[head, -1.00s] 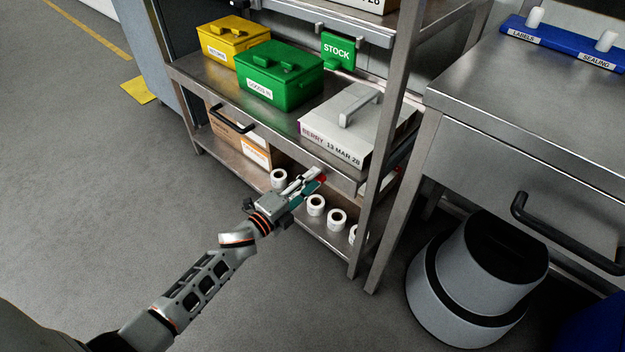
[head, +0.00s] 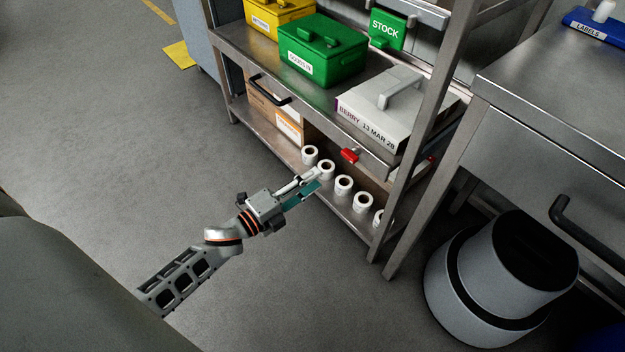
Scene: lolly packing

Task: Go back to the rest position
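My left gripper (head: 316,179) is in front of the lower part of the steel shelf rack. Its pale finger and its teal-padded finger stand apart with nothing visible between them. My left forearm comes in from the lower left. My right gripper is not in view.
White rolls (head: 344,185) line the lower shelf close to the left fingertips. A green box (head: 323,52), a yellow box (head: 277,14) and a grey-lidded box (head: 385,108) stand above. A round bin (head: 510,275) is at right. Floor at left is clear.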

